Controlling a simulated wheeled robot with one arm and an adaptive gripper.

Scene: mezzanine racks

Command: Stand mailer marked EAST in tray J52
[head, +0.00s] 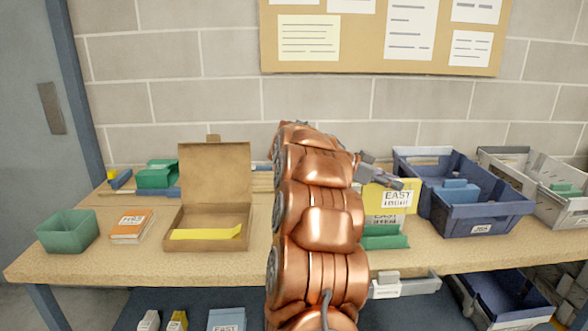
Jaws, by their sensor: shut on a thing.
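A yellow mailer (374,199) with a white label reading EAST is held above the bench, right of my copper-coloured arm. My gripper (385,180) is shut on its upper edge, and the arm hides part of the wrist. A blue tray (490,215) stands on the bench to the right of the mailer. Its front label is too small to read surely, but may be J52. A lighter blue object (456,191) lies inside it. The mailer is left of the tray and outside it.
A green holder (384,242) with a pale labelled item stands below the mailer. A grey tray (575,212) adjoins the blue tray on the right. An open cardboard box (214,160), an orange book (131,226) and a green bin (67,231) stand left.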

